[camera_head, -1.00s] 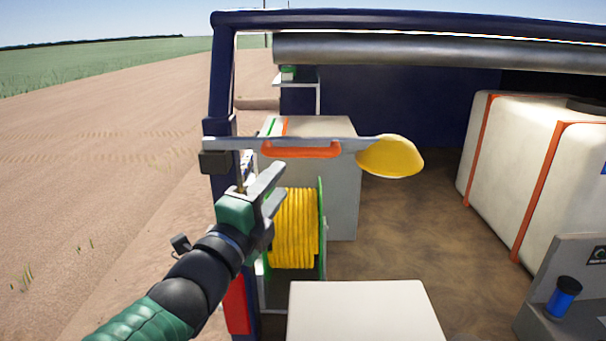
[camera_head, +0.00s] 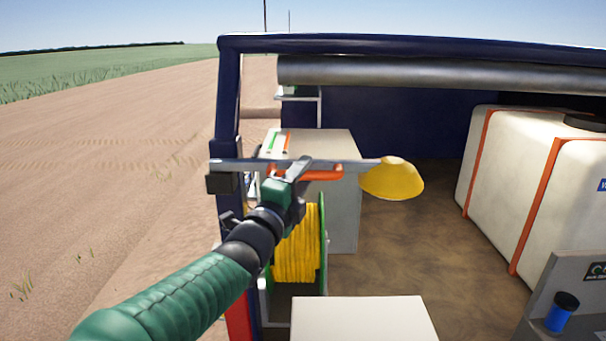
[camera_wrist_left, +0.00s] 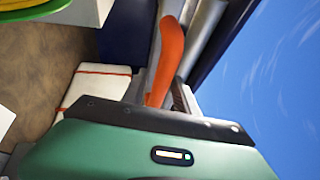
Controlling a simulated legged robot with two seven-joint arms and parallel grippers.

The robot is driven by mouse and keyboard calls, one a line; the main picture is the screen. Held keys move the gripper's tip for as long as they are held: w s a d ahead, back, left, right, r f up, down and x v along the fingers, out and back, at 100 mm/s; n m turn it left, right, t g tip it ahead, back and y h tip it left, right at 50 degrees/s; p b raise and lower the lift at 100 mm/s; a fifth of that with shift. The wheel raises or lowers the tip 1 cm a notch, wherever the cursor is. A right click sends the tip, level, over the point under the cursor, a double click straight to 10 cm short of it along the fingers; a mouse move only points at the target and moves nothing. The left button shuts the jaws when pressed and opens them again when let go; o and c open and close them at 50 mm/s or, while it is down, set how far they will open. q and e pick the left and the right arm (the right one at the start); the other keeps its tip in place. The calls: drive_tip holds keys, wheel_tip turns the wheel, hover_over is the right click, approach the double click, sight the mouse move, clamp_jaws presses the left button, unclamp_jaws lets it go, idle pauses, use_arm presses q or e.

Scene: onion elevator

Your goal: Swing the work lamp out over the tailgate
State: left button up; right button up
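The work lamp has a yellow shade (camera_head: 392,179) on a grey swing arm (camera_head: 345,168), which reaches right from a dark bracket (camera_head: 222,182) on the blue corner post. An orange handle (camera_head: 322,173) hangs under the arm. My left gripper (camera_head: 291,168) is at the left part of this handle and hides some of it. In the left wrist view the handle (camera_wrist_left: 168,58) runs down between my left fingers (camera_wrist_left: 160,95), which look apart around it. Whether they touch it is hard to tell. My right gripper is not in view.
A yellow hose reel (camera_head: 296,245) stands below the lamp arm, with a grey cabinet (camera_head: 343,205) behind it. A white box top (camera_head: 363,320) is in front. A white tank (camera_head: 520,190) with orange straps is at right. A blue spool (camera_head: 561,313) sits near the right edge.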

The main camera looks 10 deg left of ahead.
use_arm(q)
drive_tip(key=shift+a+f, duration=0.1)
drive_tip(key=c, duration=0.5)
clamp_jaws()
drive_tip(key=shift+d, duration=0.2)
drive_tip(key=shift+f, duration=0.2)
